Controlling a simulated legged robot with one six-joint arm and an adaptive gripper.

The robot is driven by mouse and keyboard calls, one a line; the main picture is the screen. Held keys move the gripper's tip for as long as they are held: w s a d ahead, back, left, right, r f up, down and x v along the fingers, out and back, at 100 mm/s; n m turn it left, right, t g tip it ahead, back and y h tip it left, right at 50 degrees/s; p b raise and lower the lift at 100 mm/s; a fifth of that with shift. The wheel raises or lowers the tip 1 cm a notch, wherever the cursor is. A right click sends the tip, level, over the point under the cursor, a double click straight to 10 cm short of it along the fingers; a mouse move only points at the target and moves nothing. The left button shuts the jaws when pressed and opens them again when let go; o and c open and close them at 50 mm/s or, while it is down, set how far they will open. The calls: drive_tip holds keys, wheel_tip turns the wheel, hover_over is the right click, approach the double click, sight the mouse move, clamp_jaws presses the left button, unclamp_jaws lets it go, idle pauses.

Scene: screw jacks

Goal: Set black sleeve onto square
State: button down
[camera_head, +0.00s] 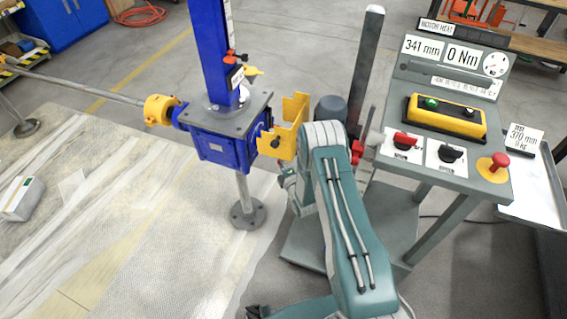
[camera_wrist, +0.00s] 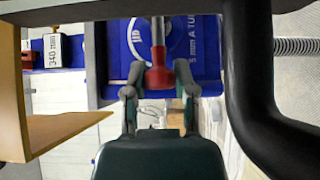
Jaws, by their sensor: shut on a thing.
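My gripper (camera_wrist: 158,82) is in the wrist view, its two grey fingers closed about a red knob (camera_wrist: 159,77) on a metal rod. In the head view my arm hides the fingertips. The blue gearbox (camera_head: 215,150) stands left of my arm, and a blue face with white lettering (camera_wrist: 205,50) lies behind the knob in the wrist view. A thick black curved piece (camera_wrist: 255,80) fills the right of the wrist view; I cannot tell whether it is the sleeve. I cannot make out the square.
A yellow guard (camera_head: 296,118) sits on the gearbox's right side. A control desk (camera_head: 445,150) stands to the right. A shaft (camera_head: 85,88) with a yellow coupling (camera_head: 158,108) runs left. A dark cylinder (camera_head: 330,109) and a grey post (camera_head: 366,65) stand behind my arm.

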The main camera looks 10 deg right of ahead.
drive_tip(key=w+a, duration=0.2)
drive_tip(key=a, duration=0.1)
drive_tip(key=w+a, duration=0.1)
drive_tip(key=shift+a+f, duration=0.1)
drive_tip(key=shift+a, duration=0.1)
drive_tip(key=shift+c, duration=2.2)
unclamp_jaws()
drive_tip(key=s+d, duration=0.2)
drive_tip(key=s, duration=0.9)
drive_tip(key=shift+s+d, duration=0.15)
drive_tip(key=shift+s, duration=0.2)
